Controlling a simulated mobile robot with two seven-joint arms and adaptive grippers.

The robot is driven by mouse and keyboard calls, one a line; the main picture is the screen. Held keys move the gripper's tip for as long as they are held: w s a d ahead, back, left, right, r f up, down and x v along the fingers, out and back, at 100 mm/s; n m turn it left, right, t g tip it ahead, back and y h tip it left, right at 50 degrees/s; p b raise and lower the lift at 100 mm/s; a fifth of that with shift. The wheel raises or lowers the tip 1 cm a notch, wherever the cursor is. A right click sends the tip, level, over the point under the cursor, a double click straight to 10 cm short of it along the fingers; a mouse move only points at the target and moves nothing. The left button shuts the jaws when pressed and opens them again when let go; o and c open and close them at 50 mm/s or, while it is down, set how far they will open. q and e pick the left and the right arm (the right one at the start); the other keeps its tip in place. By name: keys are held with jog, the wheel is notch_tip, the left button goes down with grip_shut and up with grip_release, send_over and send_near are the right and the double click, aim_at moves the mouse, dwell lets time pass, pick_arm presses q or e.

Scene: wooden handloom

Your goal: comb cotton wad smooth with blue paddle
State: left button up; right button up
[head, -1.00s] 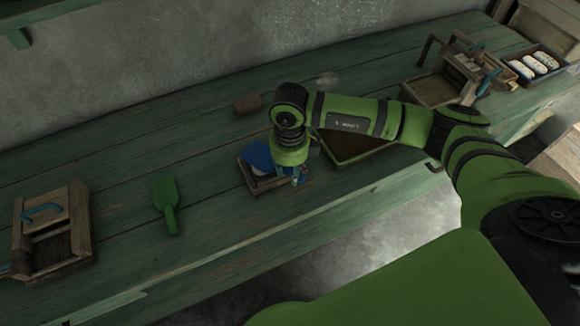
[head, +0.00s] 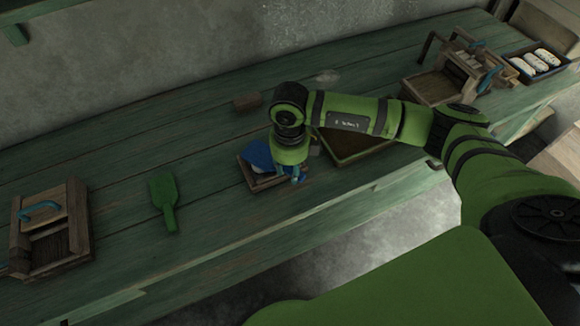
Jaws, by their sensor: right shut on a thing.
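The blue paddle (head: 259,154) is over a small wooden tray (head: 264,186) near the middle of the green bench. My right gripper (head: 294,178) reaches down at the tray's right side and is shut on the paddle. The wrist hides the handle and most of the grip. A small patch of white, likely the cotton wad (head: 257,169), shows under the paddle inside the tray; most of it is hidden. I cannot tell whether the paddle touches it. My left gripper is not in view.
A brown block (head: 247,101) sits behind. A shallow box (head: 345,155) is under my forearm. A wooden device (head: 450,78) stands at back right.

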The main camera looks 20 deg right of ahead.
jog(key=shift+d, duration=0.1)
jog(key=shift+d+f+b, duration=0.2)
jog(key=shift+d+b, duration=0.35)
jog(key=shift+d, duration=1.9)
jog(key=shift+s+a, duration=0.1)
jog(key=shift+a, duration=2.5)
jog(key=shift+r, duration=0.1)
jog(key=shift+d, duration=0.1)
jog(key=shift+w+d+r+b, duration=0.15)
jog(key=shift+d+b, duration=0.55)
jog(key=shift+d, duration=1.75)
